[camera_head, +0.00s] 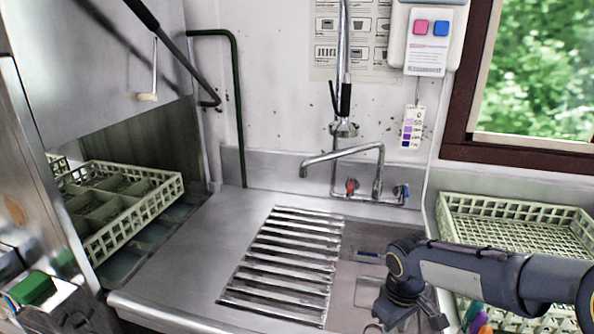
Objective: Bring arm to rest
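My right arm comes in from the right edge, over the right part of the steel sink counter. My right gripper (408,316) points down near the bottom edge, in front of and to the right of the slatted rack. Its fingers look spread apart, and I see nothing held between them. The lower tips are close to the picture's bottom. My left arm and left gripper are not in view.
A slatted rack (285,262) lies in the steel counter (185,262). The faucet (345,155) stands behind it. A dish rack (130,218) sits in the open machine at left. Another crate (515,222) stands at right, with colored items (476,318) below it, near my arm.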

